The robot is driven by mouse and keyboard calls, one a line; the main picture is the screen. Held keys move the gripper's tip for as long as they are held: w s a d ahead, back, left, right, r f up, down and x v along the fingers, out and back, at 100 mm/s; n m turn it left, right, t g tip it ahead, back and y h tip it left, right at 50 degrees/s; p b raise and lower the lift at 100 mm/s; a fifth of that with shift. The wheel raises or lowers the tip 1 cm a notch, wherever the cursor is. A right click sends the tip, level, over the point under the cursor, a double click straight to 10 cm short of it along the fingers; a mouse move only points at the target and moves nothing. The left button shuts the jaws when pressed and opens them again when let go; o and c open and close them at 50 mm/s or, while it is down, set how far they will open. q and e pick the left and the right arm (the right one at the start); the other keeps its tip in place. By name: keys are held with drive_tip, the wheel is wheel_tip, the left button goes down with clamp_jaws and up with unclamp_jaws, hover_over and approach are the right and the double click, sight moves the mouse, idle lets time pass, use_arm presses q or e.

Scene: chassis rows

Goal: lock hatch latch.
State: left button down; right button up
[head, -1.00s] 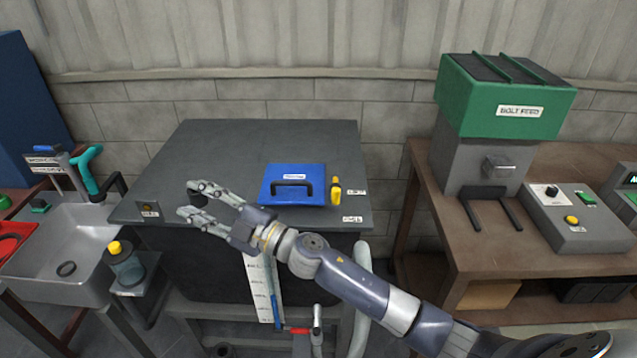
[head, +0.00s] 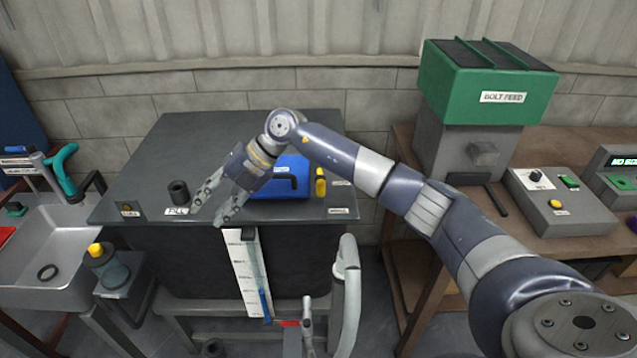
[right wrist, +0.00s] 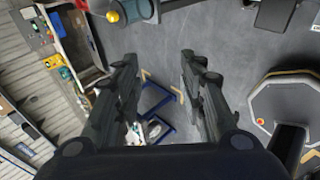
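The blue hatch (head: 300,184) with its dark handle lies on top of the dark grey tank (head: 195,150) in the head view. My right arm and hand cover its left and upper part. The yellow latch (head: 320,184) stands upright at the hatch's right edge. My right gripper (head: 208,213) is open and empty, over the tank's front edge to the left of the hatch, fingers pointing down and left. In the right wrist view the right gripper (right wrist: 157,62) shows its two fingers wide apart with nothing between them. My left gripper is not in view.
A short black pipe (head: 178,191) stands behind the FILL label at the tank's left. A white gauge strip (head: 246,275) hangs on its front, near a pale curved pipe (head: 347,290). A sink (head: 45,255) is left; the BOLT FEED machine (head: 488,85) stands right.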

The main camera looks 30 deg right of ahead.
drive_tip(key=w+d+r+m+g+h, duration=0.15)
drive_tip(key=d+h, duration=0.35)
drive_tip(key=d, duration=0.8)
wheel_tip(320, 180, up, 4)
drive_tip(key=m+g+h, duration=0.1)
drive_tip(key=m+h, duration=0.2)
drive_tip(key=h, duration=0.1)
hover_over(321, 181)
drive_tip(key=shift+w+r, duration=0.1)
drive_tip(key=shift+r, duration=0.1)
drive_tip(key=shift+d+f, duration=0.1)
drive_tip(key=shift+f, duration=0.05)
wheel_tip(321, 181, down, 9)
drive_tip(key=p, duration=0.3)
drive_tip(key=shift+f, duration=0.7)
clamp_jaws()
